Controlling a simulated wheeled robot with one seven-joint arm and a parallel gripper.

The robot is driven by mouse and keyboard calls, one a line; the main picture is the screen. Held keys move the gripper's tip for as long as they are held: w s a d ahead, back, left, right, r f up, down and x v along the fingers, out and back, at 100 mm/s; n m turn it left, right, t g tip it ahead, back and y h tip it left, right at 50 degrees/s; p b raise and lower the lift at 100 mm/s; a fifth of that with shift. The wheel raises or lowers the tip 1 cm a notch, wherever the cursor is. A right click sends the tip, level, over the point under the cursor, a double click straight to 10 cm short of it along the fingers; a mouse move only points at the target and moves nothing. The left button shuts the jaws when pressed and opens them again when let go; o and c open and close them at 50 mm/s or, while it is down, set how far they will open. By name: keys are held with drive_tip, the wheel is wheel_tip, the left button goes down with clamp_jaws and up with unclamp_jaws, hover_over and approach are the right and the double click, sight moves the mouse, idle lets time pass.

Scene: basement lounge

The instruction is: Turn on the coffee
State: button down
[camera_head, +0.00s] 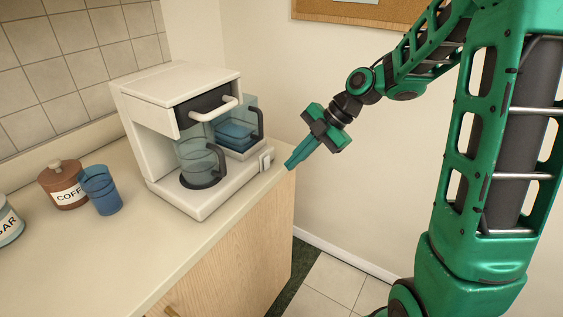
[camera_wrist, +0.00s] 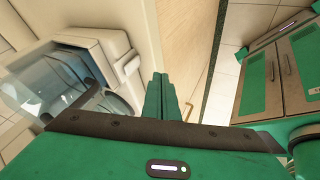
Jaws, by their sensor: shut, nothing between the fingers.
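A white coffee machine (camera_head: 160,100) stands on the counter near its right end. A glass carafe (camera_head: 198,160) with a dark handle sits on its base, and a second clear vessel (camera_head: 238,130) with blue in it stands behind. A small white switch (camera_head: 266,160) sticks out at the right end of the base; it also shows in the wrist view (camera_wrist: 128,66). My gripper (camera_head: 290,165) is shut and empty, its fingertips pointing down-left, just right of the switch. In the wrist view the fingers (camera_wrist: 158,85) are together beside the machine. I cannot tell whether they touch the switch.
A brown coffee canister (camera_head: 64,187), a blue cup (camera_head: 101,190) and a sugar jar (camera_head: 8,225) stand on the counter (camera_head: 120,255) to the left. The wooden cabinet (camera_head: 225,270) is below. A cork board (camera_head: 370,12) hangs on the wall. Tiled floor (camera_head: 335,280) lies open at right.

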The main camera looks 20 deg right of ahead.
drive_tip(key=v, duration=0.7)
drive_tip(key=shift+s+r, duration=0.25)
drive_tip(key=shift+r, duration=0.15)
drive_tip(key=shift+a, duration=0.1)
